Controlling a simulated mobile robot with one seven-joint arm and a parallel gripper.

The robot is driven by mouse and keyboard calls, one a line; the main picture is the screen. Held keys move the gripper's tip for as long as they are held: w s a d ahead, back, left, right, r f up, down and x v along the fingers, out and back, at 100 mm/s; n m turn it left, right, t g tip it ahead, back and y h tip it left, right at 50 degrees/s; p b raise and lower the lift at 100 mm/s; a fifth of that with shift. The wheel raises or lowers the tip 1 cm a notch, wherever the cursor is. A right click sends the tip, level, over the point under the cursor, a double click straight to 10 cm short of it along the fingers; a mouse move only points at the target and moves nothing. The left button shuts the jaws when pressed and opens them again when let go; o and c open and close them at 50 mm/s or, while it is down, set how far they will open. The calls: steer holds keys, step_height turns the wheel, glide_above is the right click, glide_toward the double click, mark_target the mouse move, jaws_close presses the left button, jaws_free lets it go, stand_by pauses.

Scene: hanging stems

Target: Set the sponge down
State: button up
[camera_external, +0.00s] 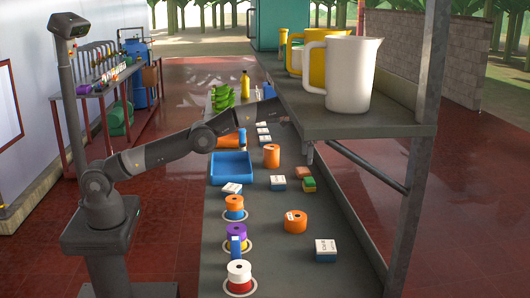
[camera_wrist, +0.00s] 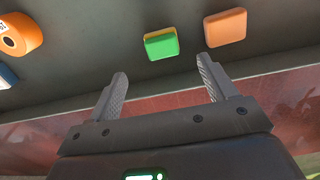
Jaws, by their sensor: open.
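A green block with a yellow underside, which looks like the sponge (camera_wrist: 161,43), lies on the dark grey counter in the wrist view, just beyond the gap between my fingers. It also shows on the counter in the external view (camera_external: 309,185), near the right edge. My gripper (camera_wrist: 162,70) is open, with nothing between its fingers, and is apart from the sponge. In the external view my arm reaches over the counter, and its end is largely hidden by the raised shelf.
An orange block (camera_wrist: 225,27) lies right of the sponge. Orange rolls (camera_external: 295,222), boxes (camera_external: 325,250) and a blue tray (camera_external: 231,168) are on the counter (camera_external: 275,275). The raised shelf (camera_external: 345,122) holds a white pitcher (camera_external: 352,75) above the counter's right side.

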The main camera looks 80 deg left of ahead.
steer(key=shift+r, duration=0.1)
steer(key=s+d+g, duration=0.3)
steer(key=s, duration=3)
steer(key=s+r+t, duration=0.3)
steer(key=s+t, duration=0.1)
steer(key=s, duration=0.6)
steer(key=s+d+r+t, duration=0.1)
steer(key=s+r+t, duration=0.2)
steer(key=s, duration=0.8)
steer(key=shift+t, duration=0.8)
